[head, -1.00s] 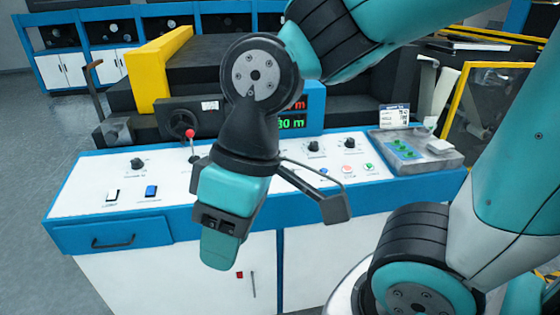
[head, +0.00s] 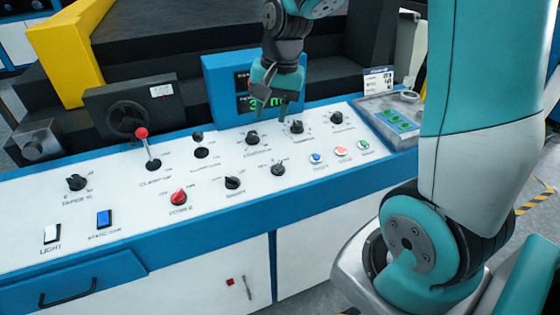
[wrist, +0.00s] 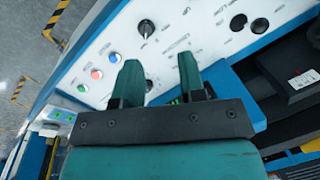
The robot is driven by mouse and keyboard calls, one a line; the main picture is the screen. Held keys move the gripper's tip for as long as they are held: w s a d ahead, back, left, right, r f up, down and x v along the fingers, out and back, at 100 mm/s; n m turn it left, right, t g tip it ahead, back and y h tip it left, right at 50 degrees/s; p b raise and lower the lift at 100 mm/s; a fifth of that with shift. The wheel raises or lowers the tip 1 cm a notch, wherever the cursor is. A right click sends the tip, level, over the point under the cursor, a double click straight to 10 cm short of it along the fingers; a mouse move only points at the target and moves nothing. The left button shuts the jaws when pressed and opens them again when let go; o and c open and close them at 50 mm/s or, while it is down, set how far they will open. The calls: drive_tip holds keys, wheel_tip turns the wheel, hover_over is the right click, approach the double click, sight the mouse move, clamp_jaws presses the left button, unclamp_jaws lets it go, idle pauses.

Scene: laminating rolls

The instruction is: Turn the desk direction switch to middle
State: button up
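The white desk panel (head: 110,210) carries several black rotary knobs with small labels too blurred to read for certain, so I cannot tell which one is the direction switch. My gripper (head: 267,108) points down above the panel's back part, just in front of the display. Its two fingers are apart with nothing between them. A black knob (head: 253,138) lies just below the fingertips. Another knob (head: 278,169) sits nearer the front, and one (head: 297,126) lies to the right. In the wrist view, the open fingers (wrist: 158,75) hang over the panel, with a knob (wrist: 146,28) beyond them.
A red-ball lever (head: 142,134) stands up left of the gripper. A red power knob (head: 179,197) and blue, red and green buttons (head: 341,150) are on the panel. The blue-framed display (head: 222,92) stands close behind. A grey tray (head: 395,135) is at the right end.

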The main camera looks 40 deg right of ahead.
sight(279, 164)
drive_tip(key=w+d+f+m, duration=0.2)
drive_tip(key=d+f+m, duration=0.15)
drive_tip(key=d, duration=0.25)
drive_tip(key=shift+h, duration=0.4)
drive_tip(key=f, duration=0.5)
drive_tip(key=w+f+p, duration=0.1)
drive_tip(key=f, duration=0.4)
drive_tip(key=a+f+p, duration=0.1)
drive_tip(key=f, duration=0.5)
drive_tip(key=shift+w+a, duration=0.1)
drive_tip(key=shift+w, duration=0.25)
drive_tip(key=shift+c, duration=0.4)
drive_tip(key=shift+r, duration=0.1)
clamp_jaws()
